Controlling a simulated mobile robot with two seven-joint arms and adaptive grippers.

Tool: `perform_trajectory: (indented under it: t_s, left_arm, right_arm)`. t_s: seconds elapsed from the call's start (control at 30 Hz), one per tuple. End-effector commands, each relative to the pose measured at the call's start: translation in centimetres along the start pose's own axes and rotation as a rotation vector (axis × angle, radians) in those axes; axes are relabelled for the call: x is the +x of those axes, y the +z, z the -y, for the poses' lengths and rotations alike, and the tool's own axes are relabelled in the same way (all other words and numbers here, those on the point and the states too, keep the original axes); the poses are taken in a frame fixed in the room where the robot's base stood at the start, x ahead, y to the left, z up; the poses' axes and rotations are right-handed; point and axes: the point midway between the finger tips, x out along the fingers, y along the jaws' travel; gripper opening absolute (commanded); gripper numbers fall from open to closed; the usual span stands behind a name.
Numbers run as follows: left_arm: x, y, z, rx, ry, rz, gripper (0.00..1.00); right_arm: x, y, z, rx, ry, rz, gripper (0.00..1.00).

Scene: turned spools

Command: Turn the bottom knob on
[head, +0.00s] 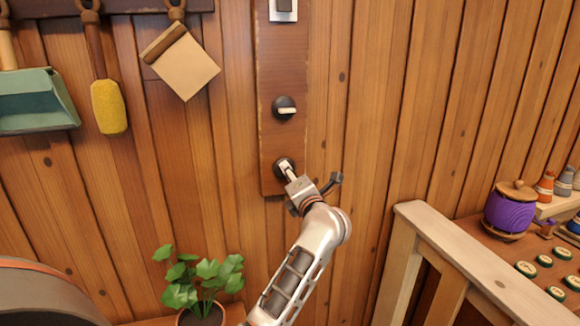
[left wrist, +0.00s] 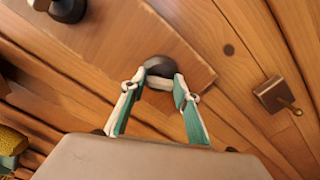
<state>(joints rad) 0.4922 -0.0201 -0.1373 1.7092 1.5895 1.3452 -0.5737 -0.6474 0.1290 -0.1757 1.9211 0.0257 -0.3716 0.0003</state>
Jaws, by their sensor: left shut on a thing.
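A brown wooden panel (head: 283,68) on the plank wall bears two dark round knobs, one above the other. The upper knob (head: 285,108) has a pale bar lying about level. The bottom knob (head: 281,163) is partly hidden behind my left gripper (head: 287,169). In the left wrist view the bottom knob (left wrist: 158,65) shows as a dark disc with a pale bar, and the fingers of my left gripper (left wrist: 157,88) are closed on the bar's two ends. The upper knob (left wrist: 66,8) is at that view's top left. My right gripper is not in view.
A light switch (head: 284,8) tops the panel. A brush (head: 107,100) and dustpan (head: 38,100) hang at left. A potted plant (head: 203,280) stands below. A pale wooden rail (head: 450,250) and a purple pot (head: 510,208) are at right.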

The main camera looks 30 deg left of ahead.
Motion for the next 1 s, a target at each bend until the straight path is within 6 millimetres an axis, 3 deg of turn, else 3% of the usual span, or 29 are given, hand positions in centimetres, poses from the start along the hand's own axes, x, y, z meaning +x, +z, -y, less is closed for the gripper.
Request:
perform_trajectory:
  t_s: [0.13,0.5,1.0]
  left_arm:
    - [-0.03,-0.07,0.22,0.134,-0.003,-0.001,0.09]
    - [-0.03,-0.09,0.32,0.402,-0.002,0.000,0.09]
    - [-0.03,-0.09,0.34,0.523,-0.002,0.000,0.09]
  right_arm:
    - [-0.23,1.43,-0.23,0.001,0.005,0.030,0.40]
    - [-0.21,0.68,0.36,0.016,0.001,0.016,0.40]
    - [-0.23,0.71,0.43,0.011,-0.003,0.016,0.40]
